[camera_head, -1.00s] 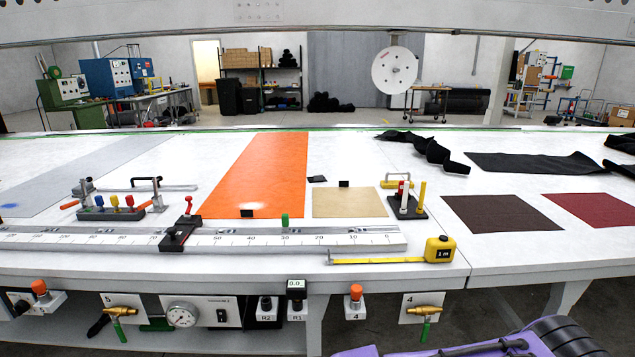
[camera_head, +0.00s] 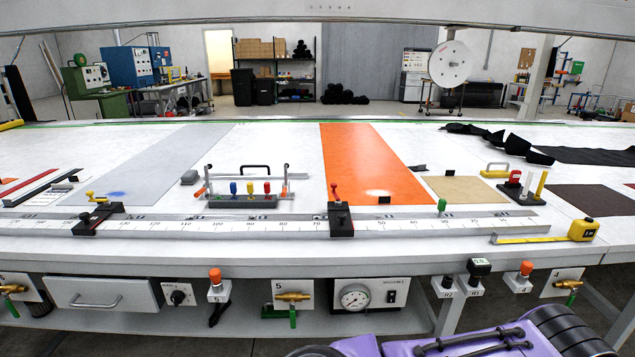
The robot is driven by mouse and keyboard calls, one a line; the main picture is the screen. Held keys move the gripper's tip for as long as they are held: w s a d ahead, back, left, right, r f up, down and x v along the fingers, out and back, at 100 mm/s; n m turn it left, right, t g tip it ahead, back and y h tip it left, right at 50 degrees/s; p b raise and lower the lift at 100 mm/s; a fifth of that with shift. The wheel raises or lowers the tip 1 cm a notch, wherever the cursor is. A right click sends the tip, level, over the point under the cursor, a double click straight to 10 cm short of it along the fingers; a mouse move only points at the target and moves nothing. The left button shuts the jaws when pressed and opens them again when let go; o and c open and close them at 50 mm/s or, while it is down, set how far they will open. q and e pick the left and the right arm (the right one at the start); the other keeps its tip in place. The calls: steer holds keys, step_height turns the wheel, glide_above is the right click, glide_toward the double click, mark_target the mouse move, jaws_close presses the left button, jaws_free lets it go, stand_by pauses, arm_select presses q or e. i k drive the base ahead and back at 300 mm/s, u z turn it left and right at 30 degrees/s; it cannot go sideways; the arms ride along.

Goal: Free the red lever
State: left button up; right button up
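A red lever (camera_head: 335,191) stands upright on a black clamp block (camera_head: 341,221). The block sits across the long white measuring rail (camera_head: 240,228) near the table's front edge, just in front of the orange strip (camera_head: 365,150). A second black block with a yellow lever (camera_head: 97,197) sits further left on the rail. A rack of coloured knobs (camera_head: 242,200), one of them red, stands behind the rail. A red-topped post (camera_head: 515,177) stands in a black holder at the right. Neither of my grippers is in view.
A yellow tape measure (camera_head: 582,230) lies at the right front of the white table. Below the front edge are a drawer (camera_head: 100,294), a gauge panel (camera_head: 370,296), orange buttons and brass valves. A purple and black part of me shows at bottom right.

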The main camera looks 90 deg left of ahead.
mark_target(336, 191)
steer(key=z, duration=0.05)
steer(key=k, duration=0.1)
steer(key=u, duration=1.4)
